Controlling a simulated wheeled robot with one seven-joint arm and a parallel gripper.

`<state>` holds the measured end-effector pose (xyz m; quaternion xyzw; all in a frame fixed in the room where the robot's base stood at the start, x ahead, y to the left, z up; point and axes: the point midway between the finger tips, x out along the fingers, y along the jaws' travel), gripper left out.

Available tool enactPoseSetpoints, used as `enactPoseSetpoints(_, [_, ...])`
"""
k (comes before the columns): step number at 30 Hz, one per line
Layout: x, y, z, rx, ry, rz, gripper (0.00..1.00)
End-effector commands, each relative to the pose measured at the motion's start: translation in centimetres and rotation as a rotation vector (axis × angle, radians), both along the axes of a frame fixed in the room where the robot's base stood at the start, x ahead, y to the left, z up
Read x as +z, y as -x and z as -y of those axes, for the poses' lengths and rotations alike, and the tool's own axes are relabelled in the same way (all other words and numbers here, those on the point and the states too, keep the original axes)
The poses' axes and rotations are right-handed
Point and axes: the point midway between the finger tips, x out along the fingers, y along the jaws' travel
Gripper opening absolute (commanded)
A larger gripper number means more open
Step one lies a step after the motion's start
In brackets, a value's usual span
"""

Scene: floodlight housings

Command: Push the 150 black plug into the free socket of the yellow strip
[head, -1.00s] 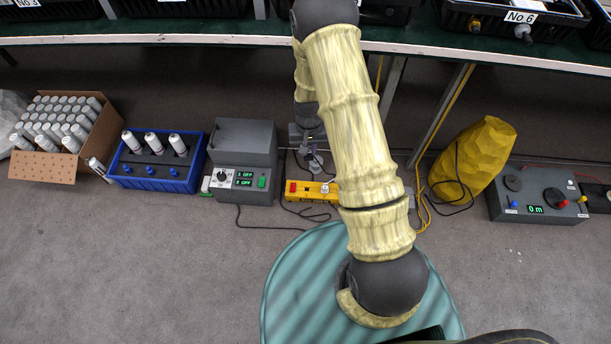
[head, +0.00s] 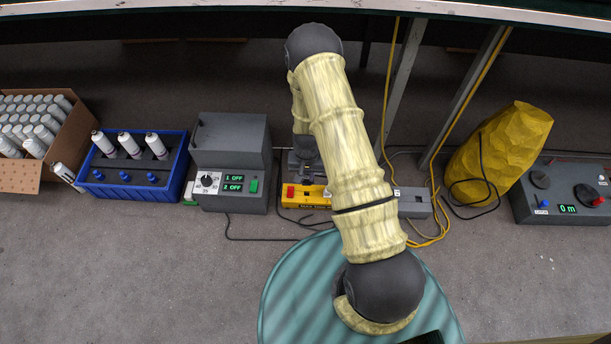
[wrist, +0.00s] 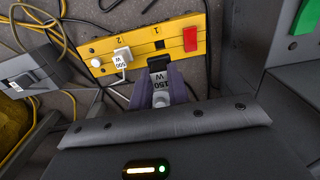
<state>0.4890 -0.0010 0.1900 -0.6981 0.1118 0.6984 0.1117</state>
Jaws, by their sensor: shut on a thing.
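The yellow strip (wrist: 155,50) lies across the top of the wrist view, with a red switch (wrist: 190,38) and positions marked 1 and 2. It also shows in the head view (head: 305,198), partly behind my arm. A white 500 W plug (wrist: 121,58) sits at position 2. A dark socket opening shows at position 1. My gripper (wrist: 160,88) is shut on the black plug (wrist: 158,64), whose label reads 150 W. The plug is at the strip's near edge, in line with position 1. I cannot tell whether it touches. My arm hides most of the gripper in the head view.
A grey control box (head: 231,170) stands left of the strip. A grey box (head: 414,203) with cables lies to its right, near a yellow faceted object (head: 500,150). A blue tray (head: 135,178) stands farther left. Bench legs rise behind; loose cables surround the strip.

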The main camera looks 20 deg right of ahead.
Motion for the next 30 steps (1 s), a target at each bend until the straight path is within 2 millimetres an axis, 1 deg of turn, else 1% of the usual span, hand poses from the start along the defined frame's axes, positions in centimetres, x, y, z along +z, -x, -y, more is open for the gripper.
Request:
enactPoseSetpoints(6, [0.1,0.0,0.0,0.000,0.000,0.000,0.00])
enactPoseSetpoints(11, [-0.4,0.0,0.0,0.000,0.000,0.000,0.00])
enactPoseSetpoints(30, [-5.2,0.0,-0.2,0.003,0.000,-0.001,0.00])
